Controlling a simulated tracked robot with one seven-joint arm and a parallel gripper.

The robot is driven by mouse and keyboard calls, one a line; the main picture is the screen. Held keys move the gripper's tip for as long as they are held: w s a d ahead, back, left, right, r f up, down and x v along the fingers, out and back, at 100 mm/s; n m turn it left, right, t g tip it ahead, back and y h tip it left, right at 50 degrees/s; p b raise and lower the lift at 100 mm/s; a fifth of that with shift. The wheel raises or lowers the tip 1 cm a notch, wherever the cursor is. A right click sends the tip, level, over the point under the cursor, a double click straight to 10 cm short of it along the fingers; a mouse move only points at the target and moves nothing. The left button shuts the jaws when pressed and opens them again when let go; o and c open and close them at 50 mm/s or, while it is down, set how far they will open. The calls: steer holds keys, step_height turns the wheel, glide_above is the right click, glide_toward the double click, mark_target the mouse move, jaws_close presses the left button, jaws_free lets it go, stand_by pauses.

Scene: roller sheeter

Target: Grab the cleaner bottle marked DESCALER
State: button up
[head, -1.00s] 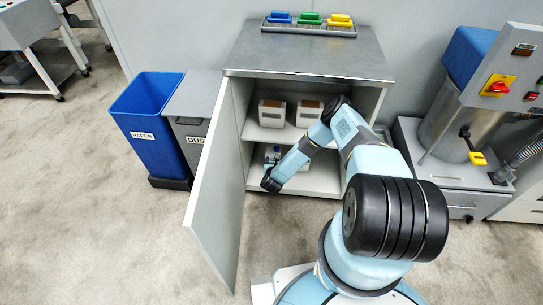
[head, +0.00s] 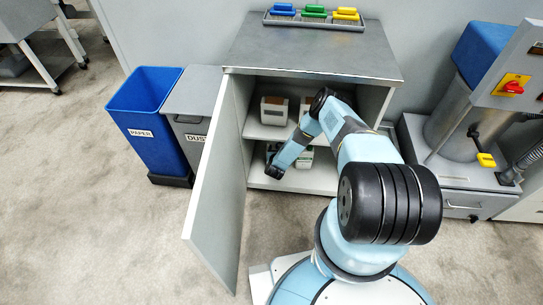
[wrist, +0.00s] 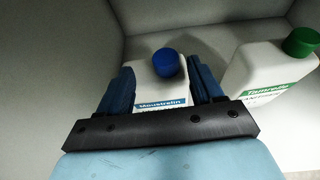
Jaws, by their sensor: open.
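In the wrist view a white bottle with a blue cap (wrist: 150,92) stands between the fingers of my gripper (wrist: 160,70). Its label band is blue and seems to read "Moustrelin"; its lower part is hidden behind the gripper. My gripper is open, one finger on each side of this bottle; I cannot tell whether either touches it. A second white bottle with a green cap (wrist: 268,68) stands to the right, its green band reading something like "Tamrello". I read DESCALER on neither. In the head view my gripper (head: 272,170) is at the cabinet's lower compartment.
The cabinet (head: 310,62) has its door (head: 215,185) swung open on the left, close to my gripper. White boxes (head: 274,110) stand on the upper shelf. Blue and grey bins (head: 145,125) stand left. A machine (head: 455,130) stands right. The floor in front is clear.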

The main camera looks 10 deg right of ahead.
steer(key=shift+w+d+f, duration=0.4)
steer(key=shift+w+d, duration=0.3)
steer(key=shift+w, duration=0.1)
steer(key=shift+w+d+h, duration=0.1)
steer(key=shift+d+h, duration=0.2)
steer(key=shift+a, duration=0.15)
steer(key=shift+c, duration=0.3)
steer(key=shift+a, duration=0.2)
steer(key=c, duration=0.3)
jaws_close()
